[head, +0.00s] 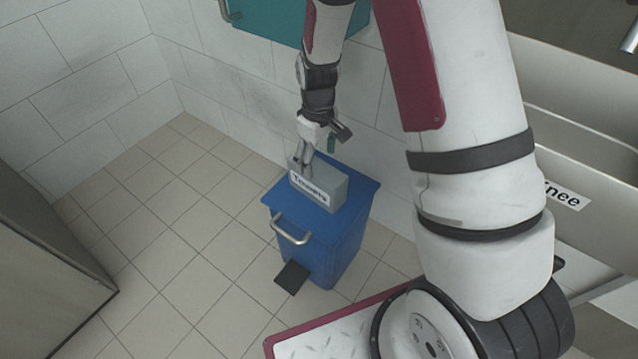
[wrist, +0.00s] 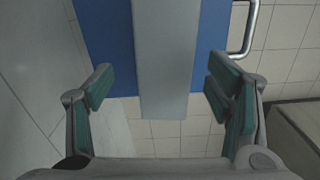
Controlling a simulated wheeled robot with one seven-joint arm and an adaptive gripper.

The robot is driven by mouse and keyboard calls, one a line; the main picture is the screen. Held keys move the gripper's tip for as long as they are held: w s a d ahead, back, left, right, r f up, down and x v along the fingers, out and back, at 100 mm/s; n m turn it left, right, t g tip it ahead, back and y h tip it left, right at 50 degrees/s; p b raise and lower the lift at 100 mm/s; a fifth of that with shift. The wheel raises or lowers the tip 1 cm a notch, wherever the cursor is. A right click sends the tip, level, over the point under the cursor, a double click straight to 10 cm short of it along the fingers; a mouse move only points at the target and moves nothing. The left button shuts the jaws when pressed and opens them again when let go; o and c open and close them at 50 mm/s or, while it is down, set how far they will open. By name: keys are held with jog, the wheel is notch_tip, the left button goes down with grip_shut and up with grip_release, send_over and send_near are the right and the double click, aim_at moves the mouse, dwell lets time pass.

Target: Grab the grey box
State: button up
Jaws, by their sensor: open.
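A grey box (head: 322,188) with a printed label on its front lies on top of the blue pedal bin (head: 339,239) in the head view. In the wrist view the grey box (wrist: 167,60) runs from the top edge to the middle, between my two fingers. My gripper (head: 309,160) is just above the left part of the box in the head view. In the wrist view my gripper (wrist: 159,88) is open, with a green-padded finger on each side of the box and a gap on both sides. Whether the fingers reach below the box top I cannot tell.
The bin has a silver handle (head: 291,230) and a black pedal (head: 292,277). A tiled wall stands close behind the bin. A teal cabinet (head: 270,20) hangs above.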

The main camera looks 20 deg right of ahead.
jog(key=shift+s+a+f+b, duration=0.1)
jog(key=shift+f+b, duration=0.8)
jog(key=shift+f, duration=1.05)
jog(key=shift+s+a+f+b, duration=0.1)
jog(key=shift+f+b, duration=0.75)
jog(key=shift+f, duration=1.05)
jog(key=shift+r, duration=0.1)
jog(key=shift+c, duration=0.3)
jog(key=c, duration=1.4)
